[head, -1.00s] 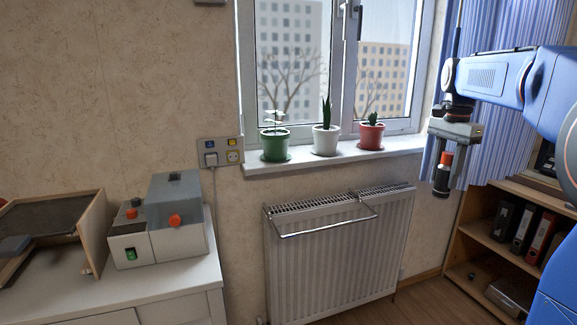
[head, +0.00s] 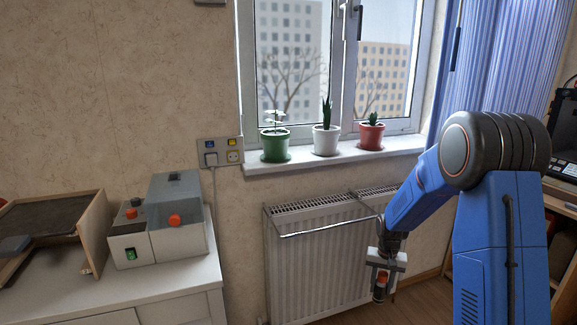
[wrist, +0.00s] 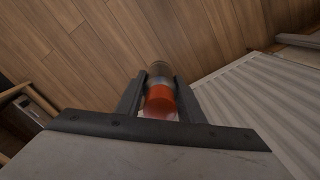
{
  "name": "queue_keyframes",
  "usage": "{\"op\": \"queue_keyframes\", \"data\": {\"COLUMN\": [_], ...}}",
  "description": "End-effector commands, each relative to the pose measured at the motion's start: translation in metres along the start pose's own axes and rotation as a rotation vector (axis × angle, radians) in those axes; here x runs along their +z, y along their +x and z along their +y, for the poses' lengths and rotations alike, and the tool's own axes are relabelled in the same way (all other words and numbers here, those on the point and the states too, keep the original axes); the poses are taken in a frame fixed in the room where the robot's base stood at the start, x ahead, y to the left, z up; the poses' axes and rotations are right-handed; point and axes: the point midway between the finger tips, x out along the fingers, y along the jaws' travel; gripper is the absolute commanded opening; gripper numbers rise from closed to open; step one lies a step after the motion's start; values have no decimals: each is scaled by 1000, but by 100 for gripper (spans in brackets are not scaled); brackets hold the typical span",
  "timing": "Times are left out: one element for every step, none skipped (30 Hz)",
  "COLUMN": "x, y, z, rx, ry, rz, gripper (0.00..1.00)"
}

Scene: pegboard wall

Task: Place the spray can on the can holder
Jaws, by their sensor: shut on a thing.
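My gripper (head: 382,271) is in front of the right part of the radiator in the head view, pointing down. It is shut on the spray can (head: 380,288), a small dark can with an orange-red part. In the wrist view the can (wrist: 159,98) sits between the two dark fingers of my gripper (wrist: 160,97), its orange end toward the camera and wood floor beyond it. I cannot make out a can holder or a pegboard in these views.
The white radiator (head: 310,262) with a metal rail stands close to my gripper. The windowsill (head: 345,151) above holds potted plants. A white cabinet (head: 150,291) with a grey box (head: 165,225) is at left. Wood floor (wrist: 95,50) lies below.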

Motion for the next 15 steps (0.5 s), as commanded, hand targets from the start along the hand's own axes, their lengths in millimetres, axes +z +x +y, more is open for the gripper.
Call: {"op": "queue_keyframes", "data": {"x": [0, -1, -2, -2, -3, -4, -4, -5, -5, -6, -7, -7, -8, -8, -9], "y": [18, 28, 40, 50, 59, 71, 80, 89, 101, 109, 117, 128, 135, 142, 150], "z": [-4, -7, -10, -12, -14, -17, -19, -21, -24, -26, -29, -31, -33, -34, -36], "rx": [1, 1, 1, 1, 1, 1, 1, 1, 1, 1, 1, 1, 1, 1, 0], "ry": [-30, -47, -72, -89, -107, -129, -147, -163, -186, -202, -219, -238, -253, -266, -282], "rz": [-5, -5, -5, -5, -5, -4, -5, -4, -4, -4, -4, -4, -3, -4, -2], "gripper": [4, 4, 4, 4, 4, 4, 4, 4, 4, 4, 4, 4, 4, 4, 4]}}
